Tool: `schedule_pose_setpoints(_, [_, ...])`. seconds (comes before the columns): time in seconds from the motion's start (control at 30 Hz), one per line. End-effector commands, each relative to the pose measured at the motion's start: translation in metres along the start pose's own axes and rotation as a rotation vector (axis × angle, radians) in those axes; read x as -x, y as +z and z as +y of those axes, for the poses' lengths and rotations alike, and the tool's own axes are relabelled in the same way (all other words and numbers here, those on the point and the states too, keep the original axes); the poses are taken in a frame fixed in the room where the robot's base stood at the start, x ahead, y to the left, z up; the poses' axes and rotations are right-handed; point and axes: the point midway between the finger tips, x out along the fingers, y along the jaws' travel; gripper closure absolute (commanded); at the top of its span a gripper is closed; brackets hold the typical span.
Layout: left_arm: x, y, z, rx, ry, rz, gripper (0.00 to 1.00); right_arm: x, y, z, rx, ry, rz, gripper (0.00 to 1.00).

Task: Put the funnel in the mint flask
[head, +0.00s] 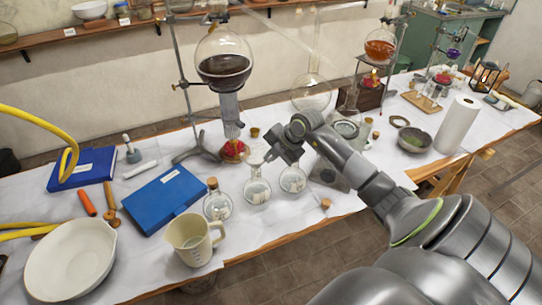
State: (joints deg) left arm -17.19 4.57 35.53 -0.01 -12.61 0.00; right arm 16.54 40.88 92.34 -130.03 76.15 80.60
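A clear funnel-shaped glass piece (256,150), which looks like the funnel, is upright directly above the middle small flask (257,191). Its lower end is at that flask's neck, but I cannot tell whether it is inside. My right gripper (272,153) is at the funnel's right side, touching or nearly touching it; its fingertips are too small and dark to show whether they are closed on it. Similar small glass flasks stand on either side: a corked one on the left (217,206) and one on the right (292,180). I cannot tell which is mint. My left gripper is not in view.
A cream jug (188,240), white bowl (70,262) and blue books (165,198) lie to the left. A round flask of dark liquid (223,68) on a stand rises behind the funnel. A grey bowl (413,140) and paper roll (457,125) stand right.

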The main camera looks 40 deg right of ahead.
Motion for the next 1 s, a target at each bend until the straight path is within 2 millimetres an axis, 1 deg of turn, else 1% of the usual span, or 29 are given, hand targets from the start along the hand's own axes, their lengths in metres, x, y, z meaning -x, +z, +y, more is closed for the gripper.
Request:
schedule_pose_setpoints(0.6, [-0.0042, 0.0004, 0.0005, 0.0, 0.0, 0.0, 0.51, -0.006, 0.0003, -0.0037, 0.0, 0.001, 0.0, 1.0])
schedule_pose_setpoints(1.0, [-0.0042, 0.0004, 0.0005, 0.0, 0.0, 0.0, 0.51, -0.0061, 0.0003, -0.0037, 0.0, 0.001, 0.0, 1.0])
